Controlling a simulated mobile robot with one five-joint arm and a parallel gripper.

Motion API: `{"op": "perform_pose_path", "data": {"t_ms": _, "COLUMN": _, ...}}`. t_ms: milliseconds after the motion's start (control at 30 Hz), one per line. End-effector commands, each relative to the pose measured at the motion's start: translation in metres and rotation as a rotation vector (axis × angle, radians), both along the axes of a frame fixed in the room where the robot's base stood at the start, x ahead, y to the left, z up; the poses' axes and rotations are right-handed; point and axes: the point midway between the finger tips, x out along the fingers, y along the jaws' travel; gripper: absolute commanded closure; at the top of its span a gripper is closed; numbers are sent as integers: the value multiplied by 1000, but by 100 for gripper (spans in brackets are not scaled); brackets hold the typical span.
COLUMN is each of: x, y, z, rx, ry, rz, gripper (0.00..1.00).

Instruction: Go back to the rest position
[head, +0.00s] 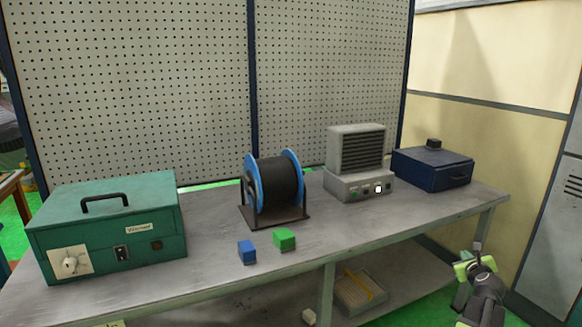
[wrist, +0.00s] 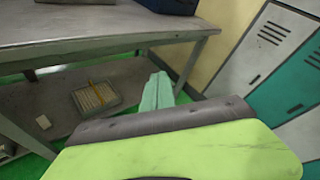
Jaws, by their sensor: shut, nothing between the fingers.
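My gripper (head: 477,250) is at the lower right of the head view, in front of the right end of the workbench (head: 350,222) and apart from it. In the wrist view my gripper (wrist: 158,88) has its pale green fingers together, with nothing held. It points toward the space by the bench's right leg. My arm's dark and lime green parts fill the bottom of that view.
On the bench stand a green box (head: 105,228), a cable spool (head: 275,185), a blue cube (head: 247,251), a green cube (head: 284,239), a grey vented unit (head: 357,160) and a dark blue box (head: 433,166). A tray (wrist: 97,97) lies on the lower shelf. Lockers (wrist: 262,50) stand at right.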

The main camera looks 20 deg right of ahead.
Motion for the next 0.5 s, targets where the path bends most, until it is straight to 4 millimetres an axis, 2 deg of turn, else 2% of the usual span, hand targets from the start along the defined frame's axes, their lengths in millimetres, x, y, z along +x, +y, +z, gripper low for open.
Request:
{"op": "perform_pose_path", "data": {"t_ms": 267, "x": 24, "y": 23, "z": -3, "rx": -39, "ry": 87, "rz": 90, "gripper": 100}}
{"op": "perform_pose_path", "data": {"t_ms": 367, "x": 38, "y": 38, "z": -5, "rx": -61, "ry": 133, "rz": 141, "gripper": 100}}
{"op": "perform_pose_path", "data": {"t_ms": 500, "x": 64, "y": 67, "z": -9, "rx": -104, "ry": 214, "rz": 240, "gripper": 100}}
